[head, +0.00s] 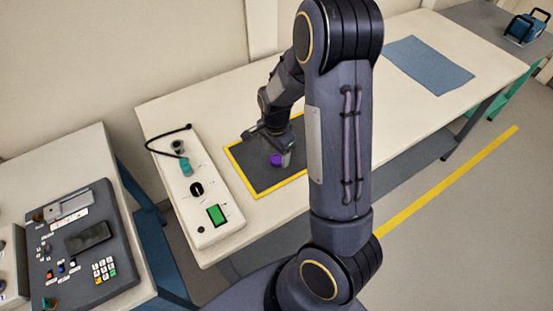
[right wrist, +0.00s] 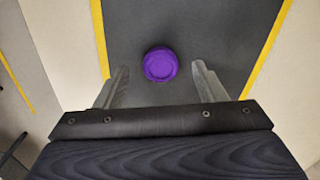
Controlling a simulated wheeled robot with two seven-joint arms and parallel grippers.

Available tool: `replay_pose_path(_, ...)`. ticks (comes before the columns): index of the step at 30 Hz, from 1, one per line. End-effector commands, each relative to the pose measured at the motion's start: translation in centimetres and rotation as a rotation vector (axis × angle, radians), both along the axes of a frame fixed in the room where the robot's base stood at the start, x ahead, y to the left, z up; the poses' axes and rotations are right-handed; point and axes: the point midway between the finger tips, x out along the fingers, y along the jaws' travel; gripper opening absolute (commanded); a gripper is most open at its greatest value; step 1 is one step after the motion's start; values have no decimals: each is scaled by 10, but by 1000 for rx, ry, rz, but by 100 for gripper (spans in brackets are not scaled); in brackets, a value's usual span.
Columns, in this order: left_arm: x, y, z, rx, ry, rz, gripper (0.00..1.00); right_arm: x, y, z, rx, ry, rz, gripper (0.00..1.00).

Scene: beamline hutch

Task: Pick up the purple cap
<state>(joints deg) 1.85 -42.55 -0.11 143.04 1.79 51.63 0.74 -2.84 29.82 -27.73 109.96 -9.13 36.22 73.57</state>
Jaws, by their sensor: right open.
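The purple cap (head: 276,159) sits on a dark mat with a yellow border (head: 233,158) on the white table. In the right wrist view the round cap (right wrist: 160,65) lies between and just beyond the fingertips. My right gripper (head: 275,145) is over the mat, close to the cap. In the right wrist view the right gripper (right wrist: 160,72) has its two fingers apart with nothing between them touching the cap. How high the fingertips are above the mat is hard to tell. My left gripper is not in view.
A white control box (head: 197,200) with a green button and a black cable stands left of the mat. A blue cloth (head: 428,64) lies farther right on the table. A grey panel (head: 85,250) with buttons lies on the left table. My right arm hides part of the table.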

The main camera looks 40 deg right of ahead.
Motion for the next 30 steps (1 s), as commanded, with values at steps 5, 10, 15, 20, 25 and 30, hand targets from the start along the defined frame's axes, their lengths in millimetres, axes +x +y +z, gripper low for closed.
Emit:
replay_pose_path(5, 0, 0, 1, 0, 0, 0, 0, 0, 0, -20, 1, 2, 0, 64)
replay_pose_path(10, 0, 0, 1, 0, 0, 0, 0, 0, 0, -23, 1, -2, 0, 64)
replay_pose_path(15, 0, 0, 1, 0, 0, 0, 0, 0, 0, -22, 1, -2, 1, 54)
replay_pose_path(20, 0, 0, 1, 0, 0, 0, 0, 0, 0, -22, 1, -1, 1, 33)
replay_pose_path(25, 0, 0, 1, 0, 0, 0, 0, 0, 0, -22, 1, -1, 1, 16)
replay_pose_path(30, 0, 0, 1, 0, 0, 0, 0, 0, 0, -22, 1, -1, 1, 16)
